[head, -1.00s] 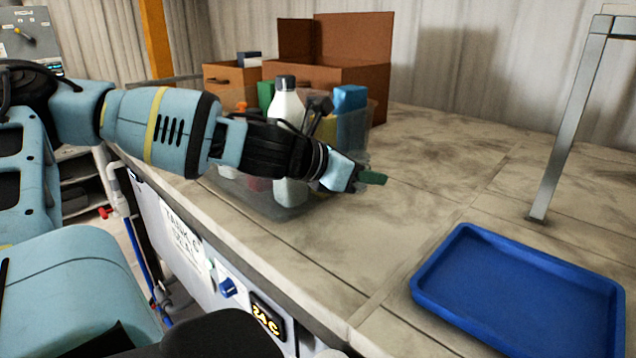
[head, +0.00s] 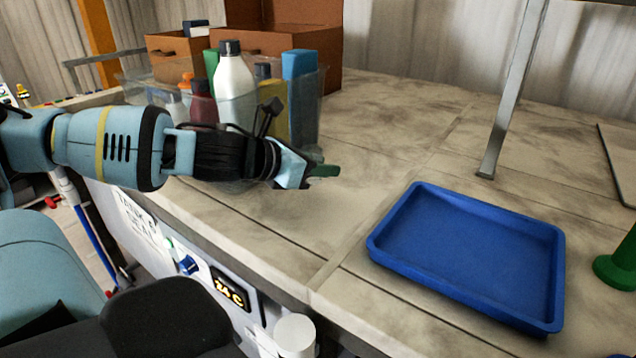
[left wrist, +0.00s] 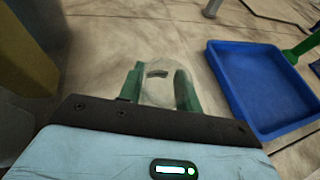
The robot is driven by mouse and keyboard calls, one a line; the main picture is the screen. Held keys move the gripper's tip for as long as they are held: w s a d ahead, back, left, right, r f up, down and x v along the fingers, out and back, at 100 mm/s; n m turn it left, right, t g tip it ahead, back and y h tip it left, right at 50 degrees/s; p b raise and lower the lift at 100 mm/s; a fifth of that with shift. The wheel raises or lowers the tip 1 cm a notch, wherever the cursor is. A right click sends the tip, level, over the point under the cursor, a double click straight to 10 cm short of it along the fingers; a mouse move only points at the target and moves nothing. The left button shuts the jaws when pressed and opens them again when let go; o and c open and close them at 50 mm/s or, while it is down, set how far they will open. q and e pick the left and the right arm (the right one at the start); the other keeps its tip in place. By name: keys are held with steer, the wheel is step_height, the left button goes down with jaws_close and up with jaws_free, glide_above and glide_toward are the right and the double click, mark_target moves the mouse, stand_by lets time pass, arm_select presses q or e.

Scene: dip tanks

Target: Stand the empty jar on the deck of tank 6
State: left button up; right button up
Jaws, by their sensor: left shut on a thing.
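My left gripper (head: 318,172) is over the stone-look deck (head: 270,225), in front of the right end of a clear bin. In the left wrist view its green fingers (left wrist: 160,88) are shut on a clear, see-through jar (left wrist: 158,78), which looks empty. The jar hardly shows in the head view. I cannot tell whether its base touches the deck. A sign (head: 138,218) on the tank front below seems to read "TANK 6". My right gripper is not in view.
The clear bin (head: 305,128) of bottles stands just behind my left gripper. A blue tray (head: 470,255) lies to the right, near a metal post (head: 510,95) and a green object (head: 618,265). Cardboard boxes (head: 290,50) are at the back. Bare deck lies between gripper and tray.

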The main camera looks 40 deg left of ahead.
mark_target(319, 197)
arm_select(q)
step_height(319, 197, down, 4)
steer(key=shift+f, duration=0.1)
stand_by(0.4)
steer(key=o, duration=1)
